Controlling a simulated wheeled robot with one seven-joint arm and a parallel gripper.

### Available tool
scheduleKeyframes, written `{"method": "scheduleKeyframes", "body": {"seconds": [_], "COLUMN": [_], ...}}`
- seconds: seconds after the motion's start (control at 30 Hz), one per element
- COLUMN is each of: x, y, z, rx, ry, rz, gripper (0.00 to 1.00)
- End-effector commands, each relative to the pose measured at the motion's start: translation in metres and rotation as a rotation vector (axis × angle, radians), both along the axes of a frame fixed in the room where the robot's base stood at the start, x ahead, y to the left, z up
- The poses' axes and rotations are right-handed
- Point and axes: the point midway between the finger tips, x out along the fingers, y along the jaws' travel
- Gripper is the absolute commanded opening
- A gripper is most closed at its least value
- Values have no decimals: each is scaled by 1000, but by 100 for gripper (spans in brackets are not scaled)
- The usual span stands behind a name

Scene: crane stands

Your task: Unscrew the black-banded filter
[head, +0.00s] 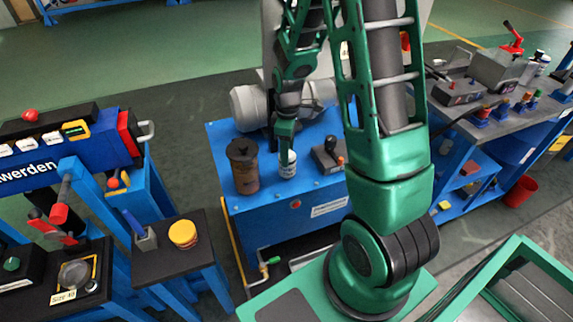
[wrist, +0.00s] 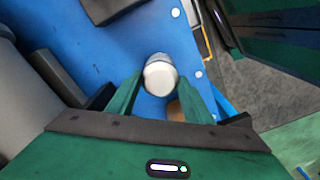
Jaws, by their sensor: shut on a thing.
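A white filter (head: 288,167) stands upright on the blue cabinet (head: 320,190). My gripper (head: 287,150) comes down over it from above and is shut on it. In the wrist view the filter's round pale top (wrist: 160,77) lies between my two green fingertips (wrist: 160,88). A black band cannot be made out clearly, as the fingers cover part of the filter's side. A brown canister with a dark top (head: 243,167) stands just left of the filter, apart from it.
A dark control box with a lever (head: 327,157) stands close on the right of the filter. A grey motor (head: 250,106) lies behind. A small table with a yellow-lidded pot (head: 183,234) is at the left. A workbench (head: 475,115) is at the right.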

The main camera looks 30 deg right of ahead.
Motion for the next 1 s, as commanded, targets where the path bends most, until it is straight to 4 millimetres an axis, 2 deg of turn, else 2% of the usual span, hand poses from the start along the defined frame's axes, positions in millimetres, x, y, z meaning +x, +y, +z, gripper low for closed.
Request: {"method": "scheduleKeyframes", "body": {"seconds": [0.17, 0.6, 1.0], "x": [1, 1, 1], "y": [0, 0, 0], "z": [0, 1, 1], "rx": [0, 1, 1], "ry": [-1, -1, -1], "rz": [27, 433, 478], "gripper": [0, 0, 0]}}
